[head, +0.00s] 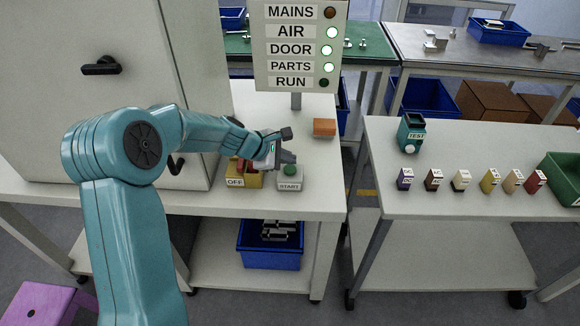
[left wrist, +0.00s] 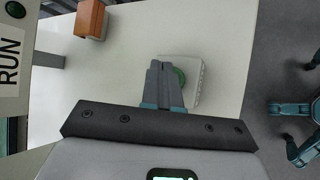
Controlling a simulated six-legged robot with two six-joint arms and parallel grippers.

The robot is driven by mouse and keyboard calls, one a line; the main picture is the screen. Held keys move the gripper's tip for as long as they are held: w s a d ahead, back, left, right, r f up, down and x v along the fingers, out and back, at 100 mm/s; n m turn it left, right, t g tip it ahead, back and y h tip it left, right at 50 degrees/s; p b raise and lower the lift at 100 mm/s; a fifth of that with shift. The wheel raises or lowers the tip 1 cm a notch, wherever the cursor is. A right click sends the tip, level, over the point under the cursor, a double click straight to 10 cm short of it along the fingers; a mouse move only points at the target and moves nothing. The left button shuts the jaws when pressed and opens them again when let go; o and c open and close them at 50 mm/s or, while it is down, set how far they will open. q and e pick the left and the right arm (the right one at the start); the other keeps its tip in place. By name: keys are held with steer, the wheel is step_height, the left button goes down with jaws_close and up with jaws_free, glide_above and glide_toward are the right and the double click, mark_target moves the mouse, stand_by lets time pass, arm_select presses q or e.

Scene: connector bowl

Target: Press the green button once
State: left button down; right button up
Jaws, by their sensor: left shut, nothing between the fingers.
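The green button (head: 290,169) sits on top of a light grey box labelled START (head: 289,185), near the front edge of the white table. My left gripper (head: 287,157) is shut and empty, and it is just above and beside the green button in the head view. In the left wrist view the shut fingers (left wrist: 164,84) partly cover the green button (left wrist: 179,77) on its pale box (left wrist: 195,82). I cannot tell whether the fingertips touch the button. My right gripper is not in view.
A yellow box labelled OFF (head: 243,181) with a red top stands left of START. An orange-brown block (head: 324,127) lies behind. The sign panel (head: 300,45) shows AIR, DOOR and PARTS lit green, RUN dark. A second table (head: 450,150) holds several small labelled blocks.

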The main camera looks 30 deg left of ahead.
mark_target(287, 170)
arm_select(q)
steer(key=shift+r+p, duration=2.35)
steer(key=shift+r, duration=0.25)
steer(key=shift+f, duration=0.1)
steer(key=shift+s, duration=0.1)
